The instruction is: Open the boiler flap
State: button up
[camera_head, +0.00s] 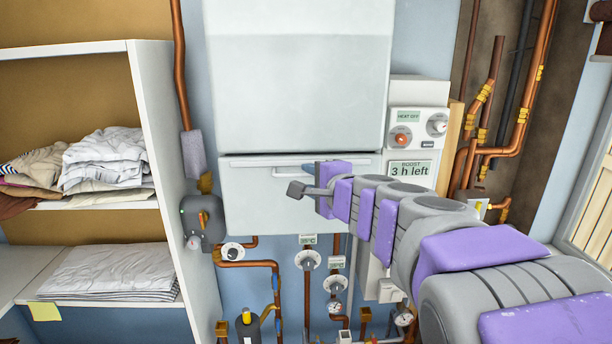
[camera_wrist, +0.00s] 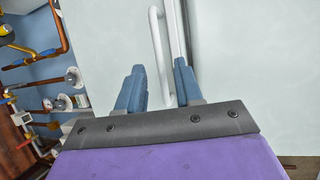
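The white boiler (camera_head: 296,75) hangs on the wall in the head view, with its flap (camera_head: 262,208) below a horizontal seam. The flap looks shut. A white bar handle (camera_wrist: 156,45) shows in the wrist view beside the dark seam, running upright in that picture. My gripper (camera_wrist: 160,82) is open. Its two blue fingers stand either side of the handle's near end in the picture; I cannot tell whether they touch it. In the head view my gripper (camera_head: 287,181) is in front of the flap's upper part, and my arm hides the flap's right side.
A control panel (camera_head: 416,130) is right of the boiler. Copper pipes and gauges (camera_head: 308,260) lie below the flap. Shelves with folded cloth (camera_head: 108,160) stand at left. More copper pipes (camera_head: 515,110) run along the wall at right.

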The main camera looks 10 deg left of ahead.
jog(key=shift+x, duration=1.45)
grip_shut()
jog(key=shift+s+f, duration=0.1)
